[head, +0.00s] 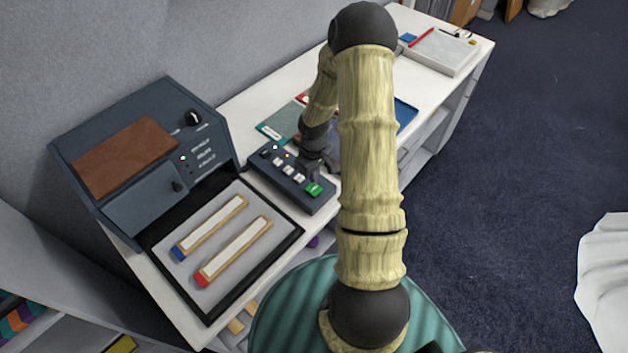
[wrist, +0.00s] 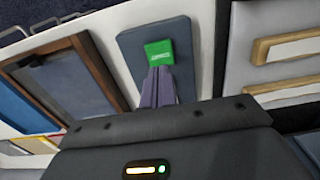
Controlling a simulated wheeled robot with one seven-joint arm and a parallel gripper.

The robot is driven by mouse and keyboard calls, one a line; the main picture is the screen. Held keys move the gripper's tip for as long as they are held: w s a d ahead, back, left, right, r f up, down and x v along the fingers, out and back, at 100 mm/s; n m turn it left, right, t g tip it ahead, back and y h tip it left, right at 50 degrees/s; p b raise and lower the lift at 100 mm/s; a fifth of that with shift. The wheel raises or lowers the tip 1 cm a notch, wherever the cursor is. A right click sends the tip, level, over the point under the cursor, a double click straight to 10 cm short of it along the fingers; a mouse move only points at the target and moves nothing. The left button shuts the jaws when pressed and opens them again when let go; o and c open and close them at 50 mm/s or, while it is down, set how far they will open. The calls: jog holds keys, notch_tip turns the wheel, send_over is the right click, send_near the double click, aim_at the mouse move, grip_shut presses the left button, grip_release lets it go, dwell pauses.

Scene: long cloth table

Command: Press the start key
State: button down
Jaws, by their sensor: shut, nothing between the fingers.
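A dark key panel (head: 264,174) lies on the white table with a row of pale keys and a green key (head: 314,189) at its near right end. I take the green key to be the start key; its lettering is too small to read. My gripper (head: 313,178) is shut and empty, pointing down at the green key. In the wrist view, the fingertips (wrist: 158,72) reach the lower edge of the green key (wrist: 159,52). I cannot tell whether they touch it.
A dark machine (head: 110,150) with a brown panel stands left of the keys. In front of it, a black-rimmed tray (head: 208,318) holds two pale bars with blue and red ends. Folders (head: 276,126) lie behind the panel, and a white tray (head: 447,55) stands at the far end.

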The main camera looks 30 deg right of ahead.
aim_at(314, 190)
jog(key=shift+f+p, duration=0.7)
jog(key=shift+f, duration=1.5)
jog(key=shift+s+f+b, duration=0.1)
jog(key=shift+f+b, duration=0.7)
jog(key=shift+b, duration=0.05)
jog(key=shift+s+a+f, duration=0.1)
jog(key=shift+s+f, duration=0.1)
jog(key=r+p, duration=0.1)
jog(key=r, duration=0.1)
jog(key=r+p, duration=0.2)
jog(key=shift+w+r, duration=0.2)
jog(key=shift+r, duration=0.05)
notch_tip(314, 190, up, 10)
jog(key=b, duration=0.2)
jog(key=shift+b, duration=0.3)
